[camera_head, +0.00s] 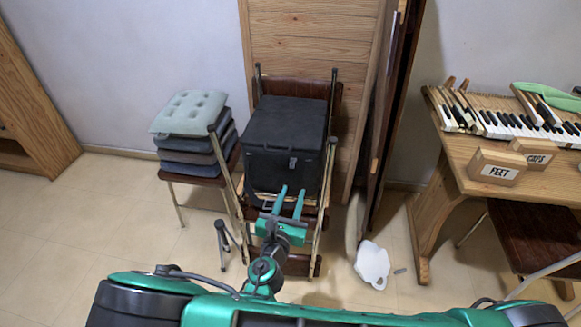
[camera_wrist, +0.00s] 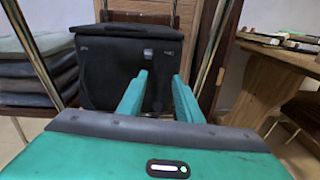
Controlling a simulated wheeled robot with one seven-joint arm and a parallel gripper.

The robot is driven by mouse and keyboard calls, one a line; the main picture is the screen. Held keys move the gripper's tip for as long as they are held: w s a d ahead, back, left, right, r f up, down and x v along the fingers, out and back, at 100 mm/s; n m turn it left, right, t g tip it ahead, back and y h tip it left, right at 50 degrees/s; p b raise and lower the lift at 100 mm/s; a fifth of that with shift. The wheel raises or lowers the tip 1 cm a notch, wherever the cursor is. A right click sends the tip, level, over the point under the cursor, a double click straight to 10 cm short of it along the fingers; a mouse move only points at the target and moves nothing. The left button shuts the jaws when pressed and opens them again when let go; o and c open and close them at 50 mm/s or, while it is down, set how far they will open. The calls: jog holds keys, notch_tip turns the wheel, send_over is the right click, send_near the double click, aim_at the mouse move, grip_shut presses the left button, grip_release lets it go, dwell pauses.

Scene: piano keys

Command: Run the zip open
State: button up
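A black soft case (camera_head: 286,145) with a flat top sits upright on a brown folding chair, against the wooden panel. A small pale tag or pull (camera_head: 292,162) shows on its front face, right of the middle. In the wrist view the case (camera_wrist: 110,75) fills the upper middle, with a seam line along its top edge and the small tag (camera_wrist: 148,52) on its front. My gripper (camera_head: 291,190) points at the lower front of the case. Its two green fingers stand apart with nothing between them, also in the wrist view (camera_wrist: 160,80). I cannot tell if they touch the case.
Stacked cushions (camera_head: 192,125) stand on a chair at left. Metal chair legs flank the case closely. A wooden table (camera_head: 450,165) with piano keys (camera_head: 515,122) and boxes labelled FEET (camera_head: 497,167) and CAPS is at right. A white piece (camera_head: 372,265) lies on the floor.

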aim_at(291, 168)
jog(key=shift+n+t+y, duration=0.4)
jog(key=shift+n+y, duration=0.2)
jog(key=shift+n, duration=0.1)
jog(key=w, duration=0.6)
jog(key=w+a+r, duration=0.1)
jog(key=w, duration=0.3)
jog(key=shift+w+r, duration=0.1)
jog(key=shift+c, duration=0.3)
grip_shut()
